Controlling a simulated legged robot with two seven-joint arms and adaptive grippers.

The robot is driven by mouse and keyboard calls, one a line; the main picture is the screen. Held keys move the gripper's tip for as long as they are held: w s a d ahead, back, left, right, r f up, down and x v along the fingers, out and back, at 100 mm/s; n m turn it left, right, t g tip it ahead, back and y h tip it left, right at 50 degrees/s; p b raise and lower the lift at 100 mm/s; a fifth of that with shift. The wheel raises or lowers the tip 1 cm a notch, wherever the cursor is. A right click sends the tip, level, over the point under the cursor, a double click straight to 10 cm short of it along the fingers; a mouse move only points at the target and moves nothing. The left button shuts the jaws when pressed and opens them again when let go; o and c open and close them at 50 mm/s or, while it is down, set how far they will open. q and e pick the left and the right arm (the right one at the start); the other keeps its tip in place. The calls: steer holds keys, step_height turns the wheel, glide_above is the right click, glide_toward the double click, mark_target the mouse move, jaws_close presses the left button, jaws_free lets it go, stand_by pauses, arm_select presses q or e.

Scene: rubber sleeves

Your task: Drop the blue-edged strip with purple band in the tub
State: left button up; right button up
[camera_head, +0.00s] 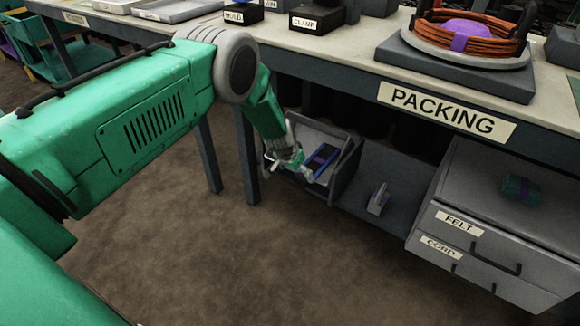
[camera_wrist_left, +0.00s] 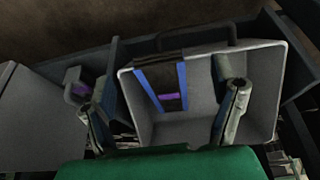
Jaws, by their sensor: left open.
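The strip, dark with two blue edges and a purple band, shows in the wrist view (camera_wrist_left: 161,84) and in the head view (camera_head: 320,160). It appears to lie inside the grey tub (camera_head: 339,134), its upper end near the rim. The tub also shows in the wrist view (camera_wrist_left: 262,52), its mouth facing the camera. My left gripper (camera_head: 300,162) is over the tub. In the wrist view its fingers (camera_wrist_left: 164,106) are wide apart, with the strip seen between them and no contact visible. My right gripper is not in view.
The tub stands on the lower shelf (camera_head: 392,170) beneath the PACKING bench (camera_head: 350,72). A small pale item with purple (camera_head: 378,198) stands to its right. A drawer unit (camera_head: 470,215) labelled FELT and CORD, with a teal roll (camera_head: 521,188) on top, is farther right.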

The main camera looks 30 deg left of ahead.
arm_select(q)
steer(key=s+d+f+g+y, duration=0.1)
steer(key=s+f, duration=0.2)
steer(key=s, duration=0.9)
steer(key=s+d+f+g+y, duration=0.1)
steer(key=s+f, duration=0.1)
steer(key=s, duration=1)
steer(key=s+d+r+g, duration=0.1)
steer(key=s+r, duration=0.2)
steer(key=s, duration=0.7)
steer(key=s+d+r+h, duration=0.1)
steer(key=s+r, duration=0.3)
steer(key=s, duration=0.7)
steer(key=shift+s+d+g, duration=0.25)
steer(key=shift+d+g, duration=0.15)
steer(key=shift+d, duration=0.15)
